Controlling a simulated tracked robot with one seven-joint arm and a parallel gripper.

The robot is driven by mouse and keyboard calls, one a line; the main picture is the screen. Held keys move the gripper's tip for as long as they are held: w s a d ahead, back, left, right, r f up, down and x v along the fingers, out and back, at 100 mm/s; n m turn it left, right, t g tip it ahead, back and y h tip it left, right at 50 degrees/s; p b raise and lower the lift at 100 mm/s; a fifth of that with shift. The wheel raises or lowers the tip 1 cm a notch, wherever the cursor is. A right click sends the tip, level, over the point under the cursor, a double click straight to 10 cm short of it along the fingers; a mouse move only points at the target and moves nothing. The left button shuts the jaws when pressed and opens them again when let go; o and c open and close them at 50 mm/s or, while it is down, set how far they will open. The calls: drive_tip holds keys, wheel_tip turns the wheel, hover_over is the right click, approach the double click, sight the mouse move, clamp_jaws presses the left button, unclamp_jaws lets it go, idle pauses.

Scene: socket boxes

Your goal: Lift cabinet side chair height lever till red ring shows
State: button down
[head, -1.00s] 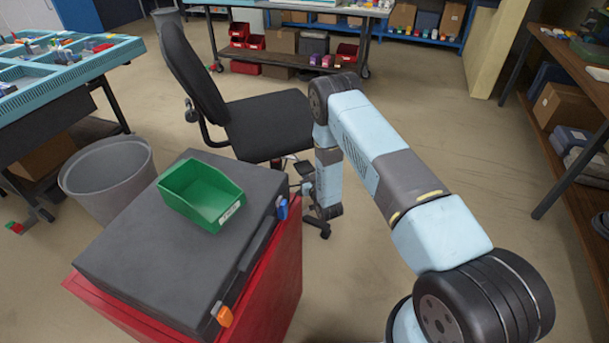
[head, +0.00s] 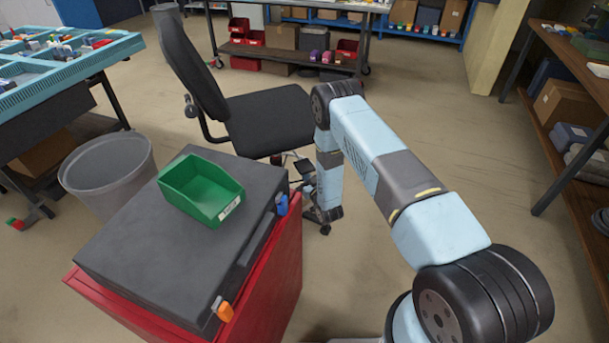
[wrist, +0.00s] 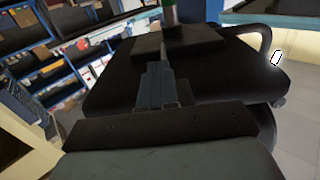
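The black office chair (head: 268,118) stands behind the cabinet, its seat facing up and its backrest at the left. My gripper (head: 301,168) is low at the near right edge of the seat, between the chair and the cabinet, small and partly hidden. A small reddish patch (head: 289,157) shows there under the seat edge; I cannot tell if it is a ring. In the wrist view, the dark chair seat (wrist: 110,95) fills the middle.
The red cabinet (head: 270,270) with a dark top holds a green bin (head: 203,190). A blue clip (head: 282,204) and an orange clip (head: 222,310) sit on its right edge. A grey waste bin (head: 108,170) stands left. Shelves are at right; the floor between is clear.

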drive_tip(key=v, duration=1.1)
drive_tip(key=shift+s, duration=0.15)
drive_tip(key=shift+d, duration=0.1)
idle(0.4)
